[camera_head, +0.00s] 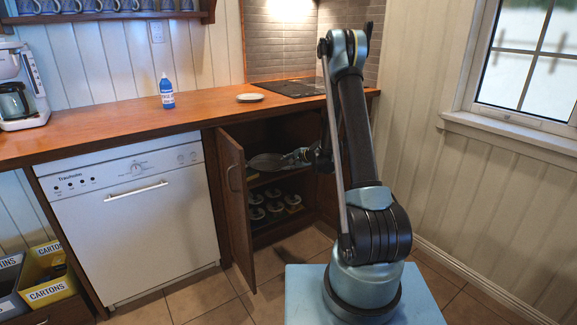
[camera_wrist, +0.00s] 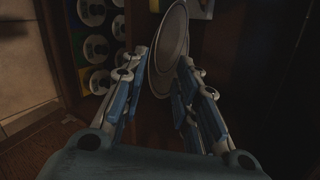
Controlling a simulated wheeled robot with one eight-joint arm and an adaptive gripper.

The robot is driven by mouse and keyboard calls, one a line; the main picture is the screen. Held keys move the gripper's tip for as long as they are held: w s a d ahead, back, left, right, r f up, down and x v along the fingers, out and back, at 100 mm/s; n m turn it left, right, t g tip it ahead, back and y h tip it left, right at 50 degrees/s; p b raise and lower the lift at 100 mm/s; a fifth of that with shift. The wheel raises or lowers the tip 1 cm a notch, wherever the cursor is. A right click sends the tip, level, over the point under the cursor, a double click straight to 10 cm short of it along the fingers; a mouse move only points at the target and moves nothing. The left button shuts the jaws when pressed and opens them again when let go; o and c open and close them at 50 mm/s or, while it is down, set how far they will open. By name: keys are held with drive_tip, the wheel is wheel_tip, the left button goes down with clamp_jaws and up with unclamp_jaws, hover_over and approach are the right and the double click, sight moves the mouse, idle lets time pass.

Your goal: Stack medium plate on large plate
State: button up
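A round, dull-looking plate (camera_head: 268,162) shows at the open cabinet, just left of my gripper (camera_head: 300,156). In the wrist view, a round plate (camera_wrist: 173,38) and a second rim (camera_wrist: 158,84) appear close together, seen at a steep angle beyond and between the fingers. I cannot tell which is the medium and which the large plate. My gripper (camera_wrist: 166,72) has its fingers apart on either side of the near plate edge. Firm contact does not show. A small white plate or stack (camera_head: 249,97) lies on the wooden counter above.
The cabinet door (camera_head: 236,208) stands open left of my gripper. Several cups or jars (camera_head: 272,205) stand on the lower shelf. A blue bottle (camera_head: 167,92) and a coffee machine (camera_head: 20,88) are on the counter, with clear wood between bottle and plate.

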drive_tip(key=x, duration=1.7)
drive_tip(key=shift+w+f, duration=0.1)
drive_tip(key=shift+w, duration=0.05)
clamp_jaws()
